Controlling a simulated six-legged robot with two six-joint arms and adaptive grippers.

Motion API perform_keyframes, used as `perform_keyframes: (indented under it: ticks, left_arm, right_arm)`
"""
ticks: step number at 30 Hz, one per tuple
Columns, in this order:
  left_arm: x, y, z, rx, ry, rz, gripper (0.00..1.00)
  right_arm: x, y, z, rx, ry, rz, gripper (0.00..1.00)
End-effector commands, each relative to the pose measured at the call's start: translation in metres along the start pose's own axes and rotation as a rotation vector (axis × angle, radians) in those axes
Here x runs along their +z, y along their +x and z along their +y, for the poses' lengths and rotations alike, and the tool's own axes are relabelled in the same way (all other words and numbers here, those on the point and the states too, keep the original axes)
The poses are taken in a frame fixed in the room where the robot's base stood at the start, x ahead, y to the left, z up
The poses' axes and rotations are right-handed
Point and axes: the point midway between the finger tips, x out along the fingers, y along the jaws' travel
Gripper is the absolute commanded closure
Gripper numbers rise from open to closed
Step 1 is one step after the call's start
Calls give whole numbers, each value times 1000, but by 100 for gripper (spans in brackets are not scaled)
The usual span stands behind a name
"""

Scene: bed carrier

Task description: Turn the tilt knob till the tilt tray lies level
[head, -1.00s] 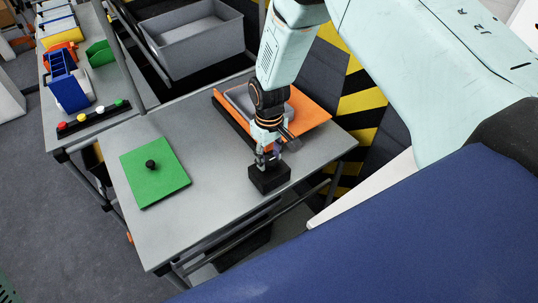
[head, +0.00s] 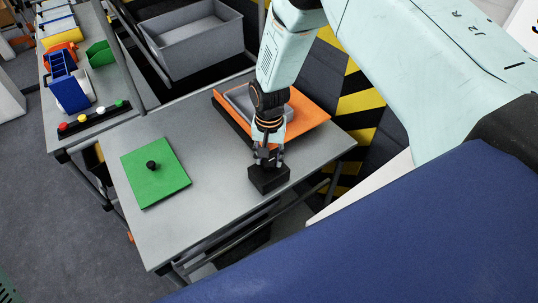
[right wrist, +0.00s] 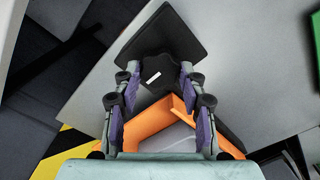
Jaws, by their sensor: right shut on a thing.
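The orange tilt tray (head: 313,113) with a grey pan on it stands at the back right of the grey table. A dark base shows under its left side; I cannot tell exactly how far it tilts. The black knob box (head: 269,180) stands in front of it near the table edge. My right gripper (head: 268,160) points down over this box, shut on the tilt knob. In the right wrist view the dark knob (right wrist: 153,76) with a white mark sits between the fingers, the orange tray (right wrist: 150,124) below it. My left gripper is out of view.
A green plate (head: 155,173) with a black knob lies on the left of the table (head: 215,205). A grey bin (head: 201,45) stands behind. A side table at the left holds coloured objects and a strip of buttons (head: 93,119). The table's front middle is clear.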

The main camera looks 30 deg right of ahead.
Motion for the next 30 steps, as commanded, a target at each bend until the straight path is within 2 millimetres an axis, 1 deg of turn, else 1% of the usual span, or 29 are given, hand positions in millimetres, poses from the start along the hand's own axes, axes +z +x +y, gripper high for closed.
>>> perform_keyframes:
  ticks: [6,15,22,30]
  left_arm:
    - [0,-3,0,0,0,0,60]
    - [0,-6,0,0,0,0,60]
    - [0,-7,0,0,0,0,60]
    - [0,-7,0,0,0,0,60]
  right_arm:
    - [0,0,0,0,199,-1,89]
    - [1,0,0,1,411,-1,89]
    - [1,0,1,1,505,-1,90]
    - [1,0,1,1,545,-1,90]
